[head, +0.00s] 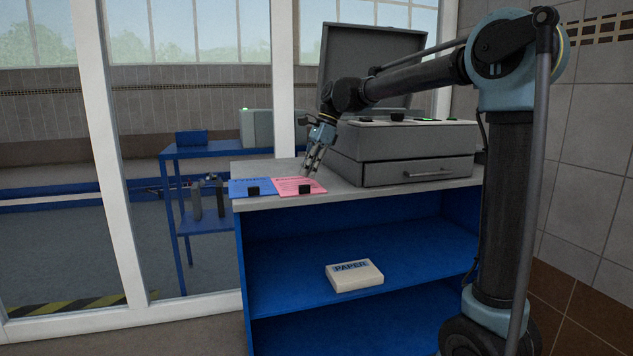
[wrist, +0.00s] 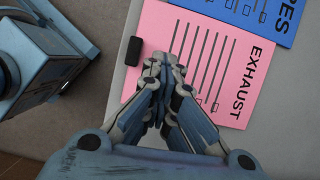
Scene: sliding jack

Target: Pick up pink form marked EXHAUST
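The pink form marked EXHAUST lies flat on the grey cabinet top, near its front edge, in the head view (head: 292,184) and the wrist view (wrist: 240,75). A small black block (head: 305,189) sits at its edge; it also shows in the wrist view (wrist: 132,52). My gripper (head: 311,168) points down over the form's right part in the head view. In the wrist view my gripper (wrist: 163,68) covers part of the form, and its fingertips look close together. No paper is visibly held. Whether the fingertips touch each other or the form is unclear.
A blue form (head: 250,186) lies left of the pink one, with its own black block (head: 253,191). A grey case with a raised lid (head: 415,155) stands close on the right. A box marked PAPER (head: 354,276) is on the blue shelf below. Windows stand at left.

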